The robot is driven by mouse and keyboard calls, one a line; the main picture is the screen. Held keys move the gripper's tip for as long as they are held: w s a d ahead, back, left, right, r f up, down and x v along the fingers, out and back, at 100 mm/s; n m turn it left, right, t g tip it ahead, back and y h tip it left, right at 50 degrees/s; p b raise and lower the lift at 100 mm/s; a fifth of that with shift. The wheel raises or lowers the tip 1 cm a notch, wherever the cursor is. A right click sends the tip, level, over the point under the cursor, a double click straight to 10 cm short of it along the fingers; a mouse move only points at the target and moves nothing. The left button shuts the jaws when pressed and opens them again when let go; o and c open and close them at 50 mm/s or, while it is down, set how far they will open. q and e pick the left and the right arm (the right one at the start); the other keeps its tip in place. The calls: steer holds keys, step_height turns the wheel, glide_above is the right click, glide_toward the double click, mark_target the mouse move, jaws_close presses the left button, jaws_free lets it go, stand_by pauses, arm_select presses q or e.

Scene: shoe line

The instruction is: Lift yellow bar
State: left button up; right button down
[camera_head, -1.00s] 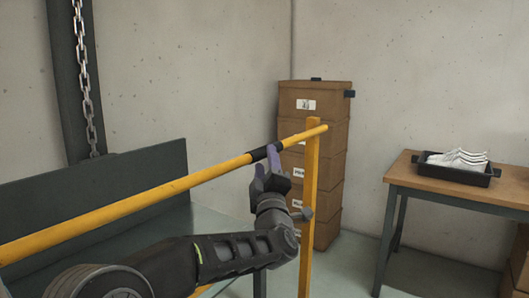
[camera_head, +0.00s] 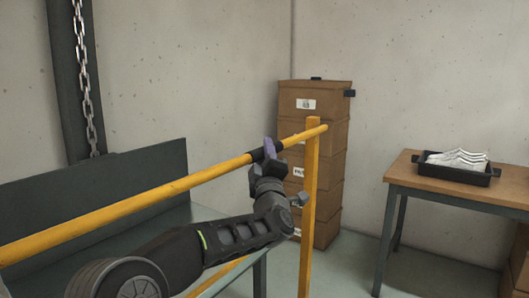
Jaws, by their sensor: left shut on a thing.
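The yellow bar (camera_head: 130,205) runs from the lower left to the right in the head view. Its right end lies at the top of a yellow post (camera_head: 312,190). My left gripper (camera_head: 267,152) is shut on the bar at a dark band near that right end. My left arm comes in from the lower left below the bar. Part of the gripper's far finger is hidden by the bar. My right gripper is not in view.
A stack of brown boxes (camera_head: 313,165) stands behind the post. A wooden table (camera_head: 420,183) at the right holds a black tray (camera_head: 455,175) with pale shoe-like pieces. A dark panel (camera_head: 90,190) stands behind the bar at the left, and a chain (camera_head: 85,90) hangs there.

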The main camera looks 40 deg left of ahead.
arm_select(q)
jaws_close()
stand_by(0.8)
